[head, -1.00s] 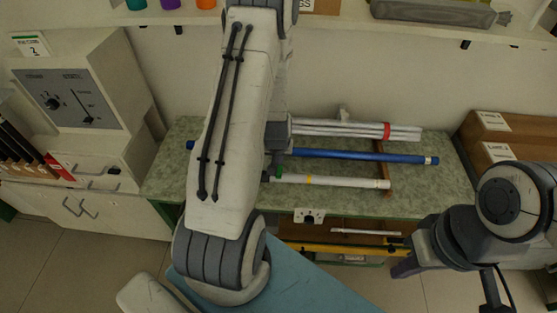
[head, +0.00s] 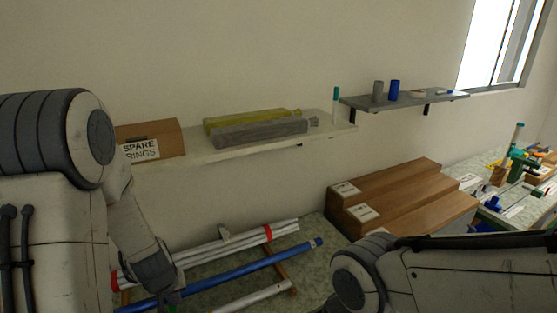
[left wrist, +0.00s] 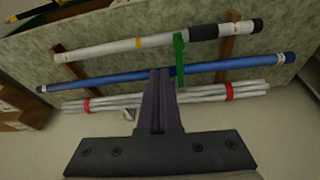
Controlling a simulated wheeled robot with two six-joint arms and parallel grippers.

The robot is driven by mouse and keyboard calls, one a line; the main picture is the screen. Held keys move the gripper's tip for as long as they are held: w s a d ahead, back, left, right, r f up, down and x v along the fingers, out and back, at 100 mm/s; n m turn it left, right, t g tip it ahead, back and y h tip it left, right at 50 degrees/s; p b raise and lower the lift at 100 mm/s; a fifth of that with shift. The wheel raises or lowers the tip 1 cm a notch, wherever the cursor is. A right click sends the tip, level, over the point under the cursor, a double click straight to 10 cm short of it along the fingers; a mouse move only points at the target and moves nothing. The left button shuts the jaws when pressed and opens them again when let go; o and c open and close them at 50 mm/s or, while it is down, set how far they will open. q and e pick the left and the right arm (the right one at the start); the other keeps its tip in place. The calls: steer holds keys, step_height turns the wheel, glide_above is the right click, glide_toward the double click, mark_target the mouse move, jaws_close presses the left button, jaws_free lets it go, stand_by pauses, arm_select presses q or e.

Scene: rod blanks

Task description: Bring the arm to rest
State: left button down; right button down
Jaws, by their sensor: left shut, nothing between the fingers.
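My left gripper (left wrist: 161,76) is shut and empty in the left wrist view, its fingertips at the near edge of the blue rod (left wrist: 215,66) in the picture; I cannot tell whether they touch. In the head view my left gripper (head: 168,296) is low at the left, over the rods, mostly hidden by the wrist. A white rod with a yellow band (left wrist: 110,48) and a bundle of white rods with red bands (left wrist: 190,95) lie either side of the blue rod. My right arm crosses the lower right of the head view; its gripper is out of view.
A shelf (head: 190,148) above holds a spare rings box (head: 165,137) and grey and yellow bundles. Stepped wooden boxes (head: 400,195) stand right of the rods. A smaller shelf (head: 405,101) is farther right.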

arm_select(q)
steer(key=d+r+m+h+b, duration=0.2)
steer(key=d+m+b, duration=0.15)
steer(key=d, duration=0.85)
steer(key=s+d+r+m+g+b, duration=0.1)
steer(key=s+d+m, duration=0.3)
steer(key=s, duration=0.5)
steer(key=s+d+r+m+g+b, duration=0.2)
steer(key=s+d+m, duration=0.3)
steer(key=s+d, duration=0.3)
steer(key=shift+s+d+b, duration=0.15)
steer(key=shift+s+b, duration=0.5)
steer(key=shift+b, duration=0.2)
steer(key=shift+r, duration=0.1)
